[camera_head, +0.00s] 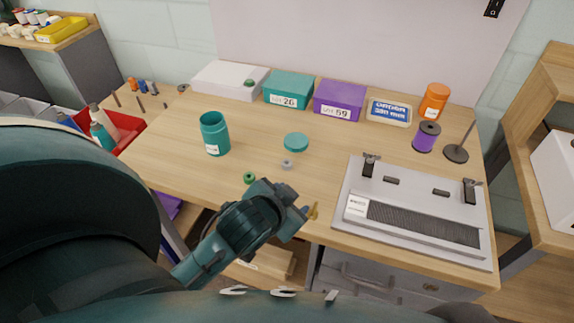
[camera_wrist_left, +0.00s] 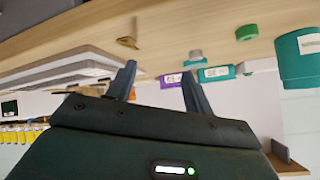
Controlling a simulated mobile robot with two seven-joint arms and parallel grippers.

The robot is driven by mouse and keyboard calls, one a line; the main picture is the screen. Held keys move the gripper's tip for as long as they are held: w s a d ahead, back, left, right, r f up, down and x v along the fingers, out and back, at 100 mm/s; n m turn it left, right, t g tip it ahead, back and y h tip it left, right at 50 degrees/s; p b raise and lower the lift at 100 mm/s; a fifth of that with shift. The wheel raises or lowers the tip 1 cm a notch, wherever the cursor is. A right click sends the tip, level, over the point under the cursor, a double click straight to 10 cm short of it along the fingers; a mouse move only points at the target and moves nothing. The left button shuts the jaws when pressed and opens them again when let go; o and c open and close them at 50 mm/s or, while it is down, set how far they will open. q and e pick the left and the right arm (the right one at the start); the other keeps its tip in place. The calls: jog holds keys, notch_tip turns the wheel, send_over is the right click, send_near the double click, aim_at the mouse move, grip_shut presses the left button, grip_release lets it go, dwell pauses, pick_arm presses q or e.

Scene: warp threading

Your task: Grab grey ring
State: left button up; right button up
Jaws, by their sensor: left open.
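The small grey ring (camera_head: 287,164) lies on the wooden table, in front of the teal lid (camera_head: 296,141) and right of the green ring (camera_head: 249,177). My left gripper (camera_head: 303,211) is at the table's front edge, nearer than the grey ring and apart from it. In the left wrist view, which is upside down, my left gripper (camera_wrist_left: 160,72) has its fingers spread with nothing held. There the grey ring (camera_wrist_left: 196,57) shows just beyond the right-hand fingertip, and the green ring (camera_wrist_left: 246,32) is farther right. My right gripper is not in view.
A teal jar (camera_head: 214,134) stands left of the rings. A grey loom-like board (camera_head: 415,250) fills the table's right front. A small yellow-brown piece (camera_head: 313,211) lies by the front edge. Boxes, including a purple one (camera_head: 340,98), line the back. The table between rings and board is clear.

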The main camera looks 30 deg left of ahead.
pick_arm(q)
jog(key=w+d+r+m+t+h, duration=0.35)
jog(key=w+r+t, duration=0.2)
jog(key=r, duration=0.25)
jog(key=w+d+r+m+t+h, duration=0.2)
jog(key=w+d+r+m+t, duration=0.15)
jog(key=w+r+m, duration=0.35)
jog(key=s+d+r+m+g+h, duration=0.1)
jog(key=d+r+m+g+h, duration=0.3)
jog(key=m+h, duration=0.35)
jog(key=s+d+r+m+g+h, duration=0.1)
jog(key=d+r+m+g+h, duration=0.1)
jog(key=d+m+g+h, duration=0.5)
jog(key=m+g+y, duration=0.8)
jog(key=m+y, duration=0.2)
jog(key=y, duration=0.9)
send_over(287, 164)
notch_tip(287, 164, down, 12)
jog(key=f, duration=0.6)
jog(key=shift+s+f, duration=0.2)
jog(key=shift+f, duration=0.2)
jog(key=shift+d+f+p, duration=0.15)
jog(key=shift+f+p, duration=0.6)
jog(key=shift+f, duration=2.25)
